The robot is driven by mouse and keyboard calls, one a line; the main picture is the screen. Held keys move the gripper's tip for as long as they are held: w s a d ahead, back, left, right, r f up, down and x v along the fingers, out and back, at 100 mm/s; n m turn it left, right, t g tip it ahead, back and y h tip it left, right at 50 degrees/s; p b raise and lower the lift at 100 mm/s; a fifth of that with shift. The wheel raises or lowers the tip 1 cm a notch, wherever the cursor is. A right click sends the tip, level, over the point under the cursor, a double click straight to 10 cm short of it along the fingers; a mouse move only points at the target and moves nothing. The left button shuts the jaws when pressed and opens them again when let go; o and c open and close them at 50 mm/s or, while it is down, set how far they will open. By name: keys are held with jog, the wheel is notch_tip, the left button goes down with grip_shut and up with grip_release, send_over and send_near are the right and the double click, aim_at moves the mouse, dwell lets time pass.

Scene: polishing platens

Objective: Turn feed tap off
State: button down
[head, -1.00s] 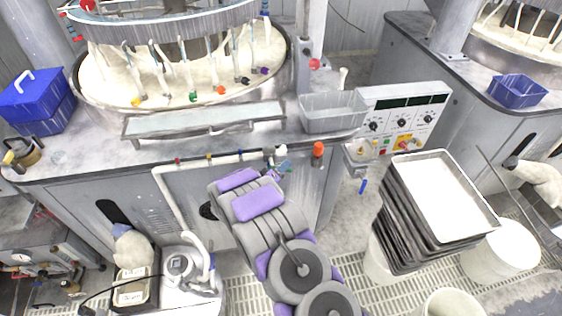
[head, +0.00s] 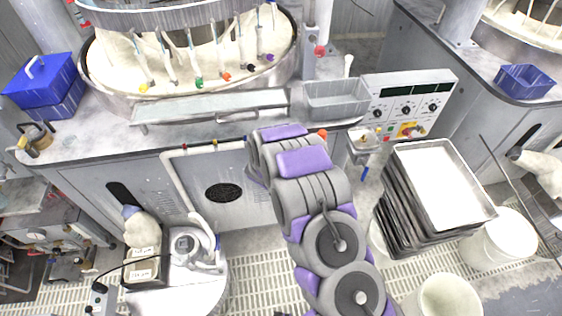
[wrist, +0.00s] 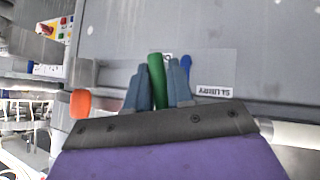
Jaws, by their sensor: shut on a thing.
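In the wrist view, my gripper (wrist: 159,72) has its two blue-grey fingers closed on a green handle (wrist: 157,82), one finger on each side. A small blue piece (wrist: 186,64) stands just right of the right finger. A label reading "slurry" (wrist: 214,92), upside down, is on the grey panel to the right. In the head view, my arm hides the gripper and the handle. The white pipe (head: 203,149) with coloured bands runs along the bench front up to my arm.
An orange knob shows left of my gripper (wrist: 80,103) and beside my arm in the head view (head: 322,133). A grey bin (head: 336,98) and control box (head: 408,103) sit on the bench. Stacked trays (head: 443,183) stand right of my arm.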

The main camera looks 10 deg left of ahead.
jog(key=shift+s+a+f+m+g+y+b, duration=0.15)
jog(key=shift+f+m+g+y+b, duration=0.2)
jog(key=shift+b, duration=0.35)
jog(key=shift+s+a+f+m+g+y+b, duration=0.1)
jog(key=shift+s+f+y+b, duration=0.05)
jog(key=shift+y+b, duration=0.4)
jog(key=shift+a+r+b, duration=0.15)
jog(key=shift+a+b, duration=0.05)
jog(key=shift+b, duration=0.2)
jog(key=shift+a+r, duration=0.1)
jog(key=c, duration=1.2)
grip_release()
jog(key=shift+w+a, duration=0.1)
jog(key=shift+w, duration=0.05)
jog(key=shift+o, duration=0.5)
jog(key=shift+a, duration=0.1)
jog(key=shift+r, duration=0.15)
